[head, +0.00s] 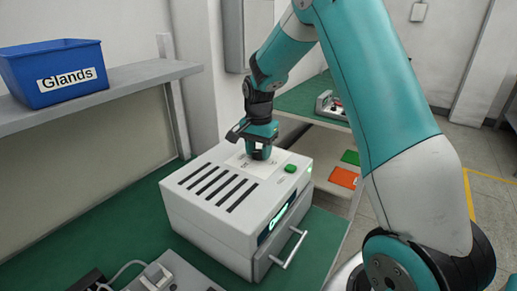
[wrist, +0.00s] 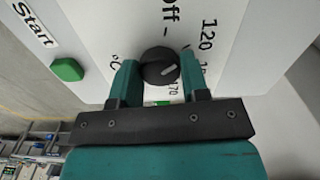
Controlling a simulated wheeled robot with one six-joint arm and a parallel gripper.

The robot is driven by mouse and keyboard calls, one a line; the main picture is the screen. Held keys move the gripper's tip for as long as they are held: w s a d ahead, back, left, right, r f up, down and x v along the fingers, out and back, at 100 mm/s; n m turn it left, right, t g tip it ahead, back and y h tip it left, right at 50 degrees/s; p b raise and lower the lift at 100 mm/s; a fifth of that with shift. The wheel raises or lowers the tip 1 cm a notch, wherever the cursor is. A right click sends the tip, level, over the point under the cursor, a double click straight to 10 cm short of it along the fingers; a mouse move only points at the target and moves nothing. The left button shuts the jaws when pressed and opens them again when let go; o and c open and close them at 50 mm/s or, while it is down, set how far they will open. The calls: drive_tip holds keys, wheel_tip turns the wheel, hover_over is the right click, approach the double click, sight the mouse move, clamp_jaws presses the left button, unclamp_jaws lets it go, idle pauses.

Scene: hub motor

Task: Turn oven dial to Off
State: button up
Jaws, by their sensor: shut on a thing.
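The oven (head: 195,215) is a white box with dark slots on its top, standing on a green bench. Its dial (wrist: 158,66) is a round black knob with a white pointer mark, seen in the wrist view. The mark slants to the right and slightly up, towards the right finger, not at the "Off" label (wrist: 172,18). My gripper (wrist: 159,72) is shut on the dial, one finger on each side. It also shows in the head view (head: 258,153), pointing down onto the oven top and hiding the dial. The fingers partly cover some scale marks.
A green Start button (wrist: 68,70) is beside the dial, also seen in the head view (head: 290,168). The oven has a front handle (head: 288,250). A blue bin labelled Glands (head: 35,75) stands on a shelf at left. A grey device (head: 165,275) is at the front.

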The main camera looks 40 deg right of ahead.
sight(259, 152)
drive_tip(key=n+p, duration=0.1)
drive_tip(key=n, duration=0.3)
drive_tip(key=shift+n+p, duration=0.3)
drive_tip(key=shift+n, duration=1.8)
drive_tip(key=o, duration=0.9)
wheel_tip(259, 152, up, 18)
drive_tip(key=shift+f+b, duration=0.25)
drive_tip(key=shift+b, duration=0.5)
